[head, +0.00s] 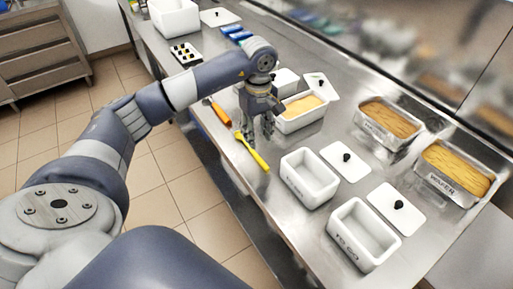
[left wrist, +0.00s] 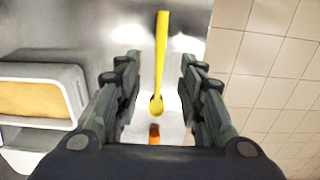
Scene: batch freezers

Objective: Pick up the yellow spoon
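The yellow spoon (head: 254,153) lies on the steel counter near its front edge in the head view. My left gripper (head: 257,135) is above the counter at the spoon, pointing down. In the left wrist view the yellow spoon (left wrist: 161,70) runs lengthwise between the two open fingers of my left gripper (left wrist: 158,82). The fingers stand apart on either side of it, and nothing is held. Whether the fingertips touch the counter I cannot tell. My right gripper is in neither view.
An orange-handled tool (head: 217,112) lies just beyond the spoon. A white tub with yellow contents (head: 301,122) stands close beside the gripper. Empty white tubs (head: 310,193), lids (head: 345,162) and metal pans (head: 362,122) fill the counter to the right.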

